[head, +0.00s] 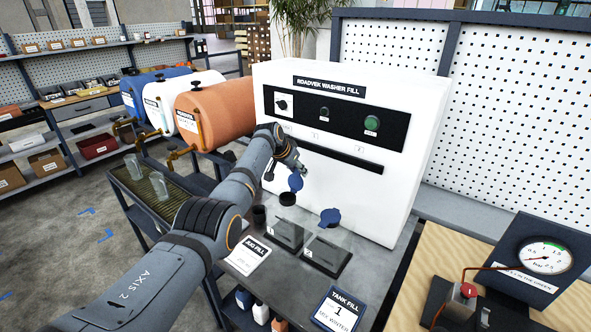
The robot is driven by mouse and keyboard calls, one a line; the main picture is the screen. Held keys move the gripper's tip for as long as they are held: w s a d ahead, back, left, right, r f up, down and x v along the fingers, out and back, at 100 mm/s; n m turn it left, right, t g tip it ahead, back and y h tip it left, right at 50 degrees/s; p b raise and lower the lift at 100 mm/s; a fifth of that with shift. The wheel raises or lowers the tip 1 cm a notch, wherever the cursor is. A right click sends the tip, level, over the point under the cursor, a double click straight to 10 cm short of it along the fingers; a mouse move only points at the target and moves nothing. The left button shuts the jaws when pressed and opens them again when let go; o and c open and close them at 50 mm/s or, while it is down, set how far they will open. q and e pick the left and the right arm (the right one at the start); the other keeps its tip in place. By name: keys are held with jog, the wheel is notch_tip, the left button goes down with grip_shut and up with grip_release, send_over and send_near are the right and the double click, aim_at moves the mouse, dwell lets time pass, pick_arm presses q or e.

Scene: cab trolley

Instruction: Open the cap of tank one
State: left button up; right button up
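Two dark, see-through tanks stand on the grey trolley top, a left tank (284,234) and a right tank (327,256). Their small labels are too small to read surely, so I cannot tell which is tank one. A blue cap (295,183) stands raised above the left tank's black neck (287,199). Another blue cap (330,217) is at the top of the right tank; whether it is open is unclear. My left gripper (297,168) is just above the left cap; contact and finger opening cannot be made out. My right gripper is out of view.
A white washer-fill cabinet (415,160) stands close behind the tanks. A jug fill card (246,256) and a tank fill card (340,310) reading 1 lie in front. Clear jugs (160,186) stand left, below an orange drum (215,110). A gauge (545,257) is at right.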

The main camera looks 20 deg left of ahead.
pick_arm(q)
jog(key=shift+o, duration=0.5)
jog(key=shift+w+d+f, duration=0.1)
jog(key=shift+w+f, duration=0.15)
jog(key=shift+w, duration=0.05)
jog(key=shift+s+r, duration=0.15)
jog(key=shift+s+a+r, duration=0.15)
jog(key=shift+a+r, duration=0.05)
jog(key=v, duration=1.1)
jog(key=shift+r, duration=0.15)
